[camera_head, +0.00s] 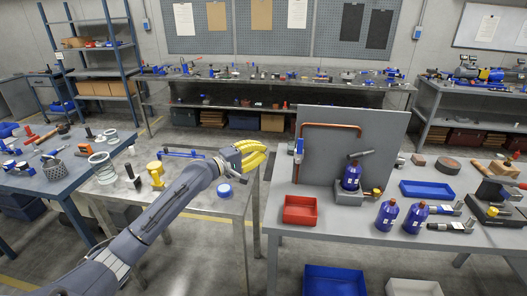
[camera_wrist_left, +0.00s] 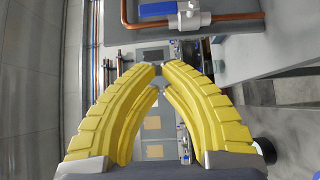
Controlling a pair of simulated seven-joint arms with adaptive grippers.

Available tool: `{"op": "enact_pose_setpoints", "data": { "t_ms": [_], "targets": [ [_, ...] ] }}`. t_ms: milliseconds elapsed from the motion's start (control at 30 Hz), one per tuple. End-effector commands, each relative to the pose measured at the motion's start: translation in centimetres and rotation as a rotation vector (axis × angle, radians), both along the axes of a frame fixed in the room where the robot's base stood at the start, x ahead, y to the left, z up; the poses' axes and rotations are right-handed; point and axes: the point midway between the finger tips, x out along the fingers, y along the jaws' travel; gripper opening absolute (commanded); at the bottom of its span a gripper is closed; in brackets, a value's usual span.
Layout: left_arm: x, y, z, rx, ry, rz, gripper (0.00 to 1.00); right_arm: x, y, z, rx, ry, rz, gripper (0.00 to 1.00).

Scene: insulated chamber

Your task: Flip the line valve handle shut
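The line valve (camera_head: 299,156) sits on the vertical part of a copper pipe, at the left edge of a grey upright panel. Its blue handle (camera_head: 299,146) looks aligned with the pipe. In the left wrist view, the silver valve body (camera_wrist_left: 190,19) and blue handle (camera_wrist_left: 158,8) are at the top, the handle lying along the pipe. My left gripper (camera_head: 264,150), with yellow curved fingers, is left of the valve and apart from it. In the left wrist view its fingertips (camera_wrist_left: 158,77) nearly meet, with nothing between them. My right gripper is not in view.
The copper pipe (camera_head: 332,127) bends across the grey panel (camera_head: 375,130). A red bin (camera_head: 300,210), blue bottles (camera_head: 387,215) and a blue tray (camera_head: 428,190) stand on the right-hand table. Free air separates gripper and valve.

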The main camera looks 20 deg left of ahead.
Motion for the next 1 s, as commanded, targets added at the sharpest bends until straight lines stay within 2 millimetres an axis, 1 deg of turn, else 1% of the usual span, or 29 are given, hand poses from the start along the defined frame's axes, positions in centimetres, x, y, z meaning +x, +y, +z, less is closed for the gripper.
{"op": "enact_pose_setpoints", "data": {
  "t_ms": [33, 200, 433, 533, 700, 1000],
  "targets": [
    [0.8, -0.5, 0.2, -0.004, -0.002, 0.000, 0.00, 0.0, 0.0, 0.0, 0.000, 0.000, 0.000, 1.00],
    [3.5, -2.1, 0.1, -0.003, -0.002, 0.000, 0.00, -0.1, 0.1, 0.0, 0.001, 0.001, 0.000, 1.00],
    [6.7, -4.2, 0.1, -0.003, -0.001, -0.001, 0.00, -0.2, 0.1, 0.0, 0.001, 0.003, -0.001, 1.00],
    [6.9, -5.5, 0.0, -0.001, 0.000, -0.003, 0.00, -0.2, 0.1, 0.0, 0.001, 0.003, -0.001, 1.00],
    [7.3, -7.0, 0.0, -0.001, -0.001, -0.002, 0.00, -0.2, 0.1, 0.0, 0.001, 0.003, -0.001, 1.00],
    [7.5, -7.8, 0.0, 0.001, -0.001, 0.000, 0.00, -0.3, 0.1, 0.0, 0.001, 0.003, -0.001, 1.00]
  ]
}}
